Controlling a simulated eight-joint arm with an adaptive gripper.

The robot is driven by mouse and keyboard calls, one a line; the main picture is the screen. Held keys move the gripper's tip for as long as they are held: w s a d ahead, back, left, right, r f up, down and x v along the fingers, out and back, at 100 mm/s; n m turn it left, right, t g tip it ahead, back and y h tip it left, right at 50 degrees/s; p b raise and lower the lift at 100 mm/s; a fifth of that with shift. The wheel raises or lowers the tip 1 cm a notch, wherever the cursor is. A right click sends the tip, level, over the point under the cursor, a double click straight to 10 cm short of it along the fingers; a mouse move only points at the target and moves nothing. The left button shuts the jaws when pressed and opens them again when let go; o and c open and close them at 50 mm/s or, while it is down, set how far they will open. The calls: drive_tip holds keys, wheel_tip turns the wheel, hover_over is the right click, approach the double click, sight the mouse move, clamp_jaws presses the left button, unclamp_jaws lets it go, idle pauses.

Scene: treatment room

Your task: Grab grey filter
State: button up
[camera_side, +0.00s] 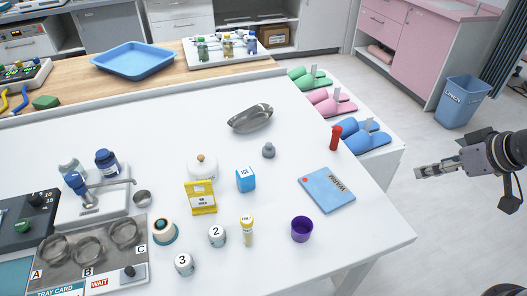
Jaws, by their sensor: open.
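A small grey piece (268,151) with a narrower top stands upright on the white table, right of its middle; it looks like the grey filter, though it is small in the picture. My gripper (422,171) is at the right, beyond the table's right edge in this view, pointing left. It is open and holds nothing. It is well apart from the grey piece, with the red cylinder (335,138) and the blue booklet (327,189) standing and lying between them in the picture.
A metal kidney dish (250,119) lies behind the grey piece. A blue ICE box (245,179), a yellow packet (201,198) and a purple cup (302,229) are in front. Slippers (332,102) lie on a white surface to the right. The table right around the grey piece is clear.

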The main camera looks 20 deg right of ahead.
drive_tip(key=shift+r, duration=0.1)
drive_tip(key=w+a+r+m+g, duration=0.1)
drive_tip(key=w+a+r, duration=0.15)
drive_tip(key=w, duration=0.25)
drive_tip(key=w+a+r+m+g, duration=0.1)
drive_tip(key=w+r, duration=0.2)
drive_tip(key=w, duration=0.2)
drive_tip(key=m+g+h, duration=0.2)
drive_tip(key=m+h, duration=0.2)
drive_tip(key=m, duration=0.4)
hover_over(268, 145)
drive_tip(key=s+a, duration=0.2)
wheel_tip(268, 145, down, 12)
drive_tip(key=shift+a+f+x, duration=0.1)
drive_tip(key=shift+a+x, duration=0.05)
drive_tip(key=shift+x, duration=1.5)
drive_tip(key=shift+a+f+x, duration=0.1)
drive_tip(key=shift+a+x, duration=0.05)
drive_tip(key=shift+x, duration=1.45)
drive_tip(key=shift+a+x, duration=0.15)
drive_tip(key=shift+x, duration=1.5)
drive_tip(key=shift+s, duration=0.15)
drive_tip(key=c, duration=1)
